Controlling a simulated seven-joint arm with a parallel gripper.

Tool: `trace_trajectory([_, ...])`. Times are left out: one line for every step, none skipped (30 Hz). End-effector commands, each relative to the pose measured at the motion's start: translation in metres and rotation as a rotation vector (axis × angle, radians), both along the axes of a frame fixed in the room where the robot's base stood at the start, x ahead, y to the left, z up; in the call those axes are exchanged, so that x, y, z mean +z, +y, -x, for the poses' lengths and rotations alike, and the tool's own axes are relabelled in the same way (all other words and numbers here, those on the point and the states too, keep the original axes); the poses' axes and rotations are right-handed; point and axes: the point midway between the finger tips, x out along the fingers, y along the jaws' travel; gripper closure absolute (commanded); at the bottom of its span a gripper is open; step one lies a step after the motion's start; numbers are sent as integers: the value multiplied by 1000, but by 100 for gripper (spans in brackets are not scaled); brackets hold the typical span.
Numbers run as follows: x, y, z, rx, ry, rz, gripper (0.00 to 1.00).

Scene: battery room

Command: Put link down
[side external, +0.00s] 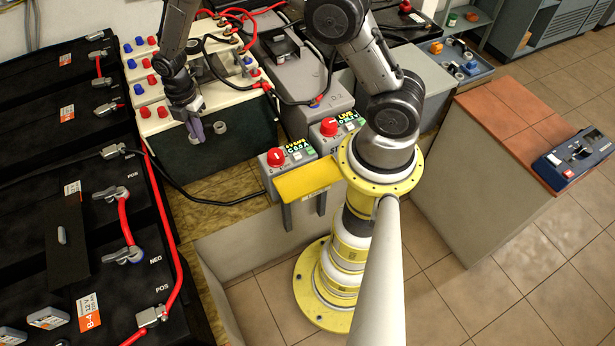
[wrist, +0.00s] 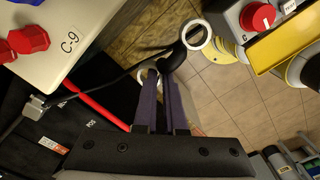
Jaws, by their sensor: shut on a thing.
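My gripper (side external: 195,131) is shut on the link, at the front edge of a white-topped battery (side external: 160,122). In the wrist view my gripper (wrist: 162,76) has its two purple fingers close together on the link's dark middle. The link (wrist: 197,36) has a dark body and a pale metal ring at each end. One ring sticks out to the upper right. The other is partly hidden behind the fingers. In the side view one ring of the link (side external: 219,127) shows just right of the fingers. I cannot tell whether the link touches anything below.
Black batteries (side external: 65,195) with red cables fill the left. Grey boxes with red knobs (side external: 276,157) and a yellow plate (side external: 308,180) stand right of my gripper. A brown-topped counter (side external: 510,125) holds a blue device (side external: 575,160). A black cable (side external: 205,200) runs below my gripper.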

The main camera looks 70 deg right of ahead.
Motion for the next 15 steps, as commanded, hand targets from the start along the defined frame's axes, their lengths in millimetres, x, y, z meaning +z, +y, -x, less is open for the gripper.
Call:
trace_trajectory([13, 0, -1, 0, -5, 0, 100])
trace_trajectory([13, -1, 5, -2, 1, 0, 100])
trace_trajectory([10, -4, 15, -5, 5, -1, 100])
trace_trajectory([9, -6, 21, -6, 6, -1, 100])
trace_trajectory([9, -8, 26, -7, 4, -1, 100])
trace_trajectory([8, -10, 35, -9, 5, -1, 100])
trace_trajectory([8, -12, 41, -10, 4, -2, 100])
trace_trajectory([7, -13, 49, -12, 4, -2, 100])
trace_trajectory([7, -15, 59, -14, 4, -2, 100])
trace_trajectory([7, -17, 68, -16, 5, -2, 100])
trace_trajectory([6, -19, 77, -19, 5, -2, 100])
trace_trajectory([6, -21, 91, -21, 5, -3, 100])
trace_trajectory([5, -23, 102, -23, 5, -3, 100])
trace_trajectory([5, -24, 114, -26, 6, -3, 100])
trace_trajectory([5, -26, 130, -30, 5, -3, 100])
